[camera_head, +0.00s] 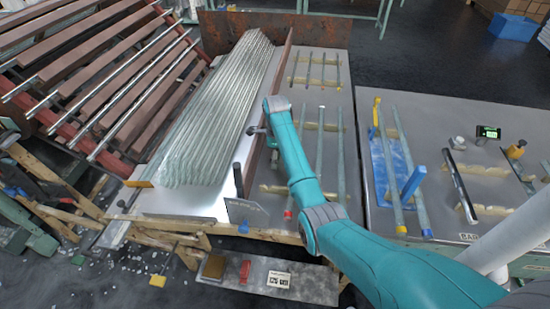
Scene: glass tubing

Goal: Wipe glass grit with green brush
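My teal arm reaches up from the lower right, over the left table. A small dark part at its far end, likely my gripper (256,131), shows beside the bundle of glass tubes (215,110). It is too small to tell whether it is open, shut or holding anything. Pale specks that look like glass grit (397,160) lie on a blue mat (379,172) on the right table, around two tubes. I cannot clearly make out a green brush. A small green block (78,260) lies on the floor at lower left; I cannot tell what it is.
A brown divider (283,62) stands beside the bundle. Tubes lie on wooden supports (322,127) to its right. A blue upright piece (413,181) and a black bar (460,187) are on the right table. A slatted rack (110,80) stands left. Shards litter the floor.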

